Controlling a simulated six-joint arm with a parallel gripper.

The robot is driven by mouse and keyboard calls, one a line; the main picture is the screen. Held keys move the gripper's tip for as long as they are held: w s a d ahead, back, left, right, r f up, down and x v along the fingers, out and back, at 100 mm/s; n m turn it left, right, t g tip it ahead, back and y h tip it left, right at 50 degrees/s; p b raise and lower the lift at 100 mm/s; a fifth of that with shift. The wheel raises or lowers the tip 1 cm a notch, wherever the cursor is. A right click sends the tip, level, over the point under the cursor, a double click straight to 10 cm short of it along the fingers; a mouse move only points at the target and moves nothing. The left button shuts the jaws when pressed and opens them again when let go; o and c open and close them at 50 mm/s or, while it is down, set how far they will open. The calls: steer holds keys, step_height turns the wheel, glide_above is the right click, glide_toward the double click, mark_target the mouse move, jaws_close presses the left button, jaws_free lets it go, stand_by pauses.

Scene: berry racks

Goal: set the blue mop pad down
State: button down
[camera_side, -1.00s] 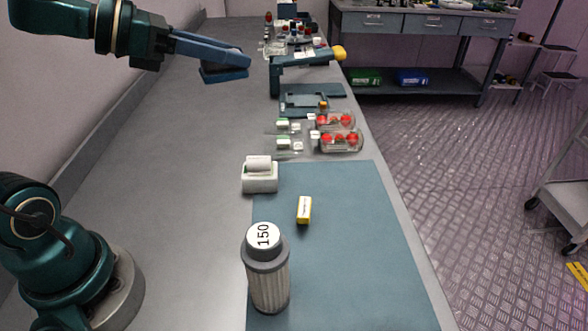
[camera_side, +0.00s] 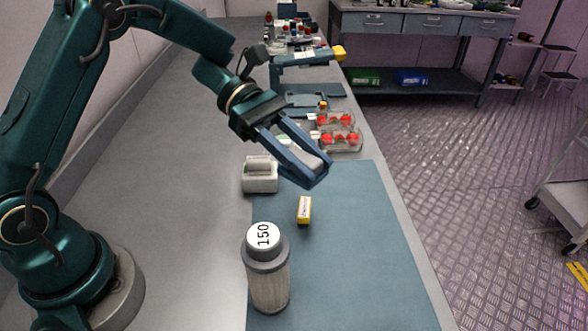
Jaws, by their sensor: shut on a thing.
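My gripper (camera_side: 316,172) is in the air over the far part of the teal mat (camera_side: 365,260), its fingers tilted down to the right. Its jaws are shut on a small blue piece at the tips, which I take for the blue mop pad (camera_side: 319,177). The pad is hard to tell from the blue fingers, and most of it is hidden. The pad is apart from the mat.
A ribbed canister marked 150 (camera_side: 268,275) stands at the mat's near left. A yellow-and-white box (camera_side: 304,211) lies below the gripper. A white holder with a roll (camera_side: 260,178) is left of it. Clear berry boxes (camera_side: 341,140) sit behind. The mat's right side is clear.

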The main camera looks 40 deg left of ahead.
steer(key=shift+s+d+f, duration=0.1)
steer(key=shift+d+f, duration=0.15)
steer(key=shift+f, duration=0.25)
glide_above(353, 282)
step_height(353, 282, down, 7)
steer(key=shift+f, duration=2.25)
steer(key=shift+f, duration=0.15)
steer(key=c, duration=0.5)
jaws_free()
steer(key=shift+c, duration=0.2)
